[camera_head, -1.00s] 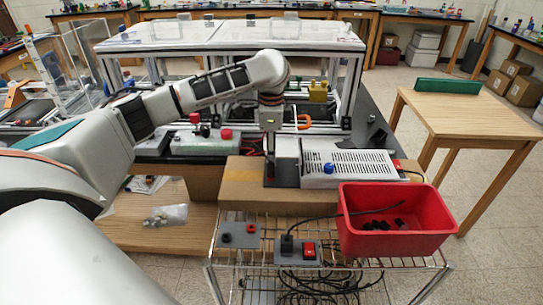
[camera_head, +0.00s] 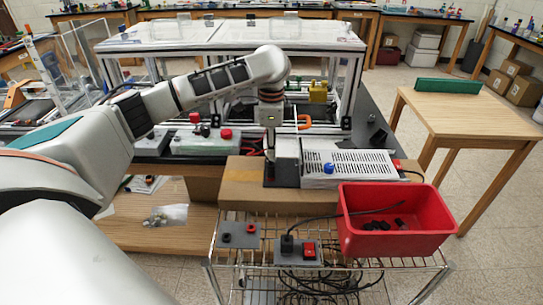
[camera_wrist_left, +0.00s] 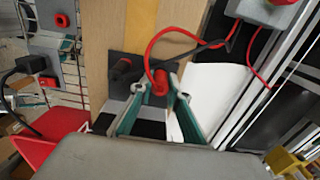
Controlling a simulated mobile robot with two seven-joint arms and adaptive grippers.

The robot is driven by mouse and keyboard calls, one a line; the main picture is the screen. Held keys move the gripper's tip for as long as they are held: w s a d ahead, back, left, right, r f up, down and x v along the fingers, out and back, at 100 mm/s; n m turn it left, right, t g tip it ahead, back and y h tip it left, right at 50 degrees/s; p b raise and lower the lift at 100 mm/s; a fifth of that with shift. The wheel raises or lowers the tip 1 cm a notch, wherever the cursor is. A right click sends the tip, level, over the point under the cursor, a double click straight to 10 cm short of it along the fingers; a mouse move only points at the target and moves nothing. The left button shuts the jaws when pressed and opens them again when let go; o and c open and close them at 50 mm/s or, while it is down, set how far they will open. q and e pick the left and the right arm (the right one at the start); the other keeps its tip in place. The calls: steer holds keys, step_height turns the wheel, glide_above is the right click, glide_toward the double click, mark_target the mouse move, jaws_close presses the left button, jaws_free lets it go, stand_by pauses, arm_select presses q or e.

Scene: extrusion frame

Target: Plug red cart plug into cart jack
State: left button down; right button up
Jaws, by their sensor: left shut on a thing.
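My left gripper (camera_wrist_left: 158,108) points down over a dark plate (camera_wrist_left: 122,92) on the cardboard box. Its green-edged fingers are around the red plug (camera_wrist_left: 159,84), from which a red cable (camera_wrist_left: 151,48) loops up. In the head view the left gripper (camera_head: 270,146) hides most of the plug. The cart's grey jack panel (camera_head: 238,242), with a red and a black jack, lies on the wire cart. My right gripper is not seen.
A second cart panel (camera_head: 284,257) holds a black plug and a red switch. A red bin (camera_head: 440,219) stands right of it on the cart. A white vented unit (camera_head: 355,176) sits on the cardboard box (camera_head: 238,190), close to the gripper. A grey button box (camera_head: 207,148) is behind.

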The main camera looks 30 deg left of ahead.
arm_select(q)
steer(key=shift+r, duration=2.5)
steer(key=shift+s, duration=0.1)
